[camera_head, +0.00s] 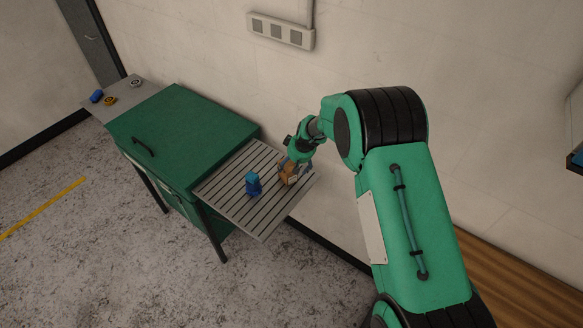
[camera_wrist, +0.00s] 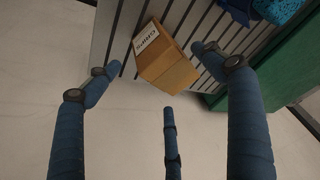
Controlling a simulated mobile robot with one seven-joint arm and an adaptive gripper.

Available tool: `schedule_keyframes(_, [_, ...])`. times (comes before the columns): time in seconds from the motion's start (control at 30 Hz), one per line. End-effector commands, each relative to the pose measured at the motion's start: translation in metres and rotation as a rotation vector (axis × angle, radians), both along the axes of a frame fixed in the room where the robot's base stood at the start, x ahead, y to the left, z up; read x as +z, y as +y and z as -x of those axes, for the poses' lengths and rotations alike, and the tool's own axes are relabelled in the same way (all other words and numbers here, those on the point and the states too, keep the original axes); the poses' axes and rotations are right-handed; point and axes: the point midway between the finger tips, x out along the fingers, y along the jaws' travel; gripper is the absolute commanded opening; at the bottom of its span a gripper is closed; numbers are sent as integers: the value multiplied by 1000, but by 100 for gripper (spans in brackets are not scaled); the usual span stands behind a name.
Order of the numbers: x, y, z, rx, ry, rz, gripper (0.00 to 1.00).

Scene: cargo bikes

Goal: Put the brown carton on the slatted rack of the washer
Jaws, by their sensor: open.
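The brown carton (camera_wrist: 165,62) sits on the slatted rack (camera_wrist: 120,30), tilted in the wrist view, with a white printed label on one face. In the head view the carton (camera_head: 288,170) is on the right part of the rack (camera_head: 228,190), partly hidden by my gripper. My gripper (camera_head: 296,165) is at the carton from above. In the wrist view my gripper (camera_wrist: 150,78) has its blue fingers spread apart, with the carton between and beyond their tips. No finger visibly presses on it. The green washer (camera_head: 185,130) stands left of the rack.
A blue object (camera_head: 252,184) stands on the rack left of the carton and also shows at the top of the wrist view (camera_wrist: 238,8). A grey side shelf (camera_head: 122,98) at the far left holds small parts. The wall is close behind the rack.

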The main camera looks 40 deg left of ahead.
Motion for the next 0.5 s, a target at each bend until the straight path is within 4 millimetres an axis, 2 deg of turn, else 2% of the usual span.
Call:
schedule_keyframes(0.3, [36, -13, 5, 1, -2, -1, 82])
schedule_keyframes(0.5, [49, -19, 7, -1, 0, -1, 82])
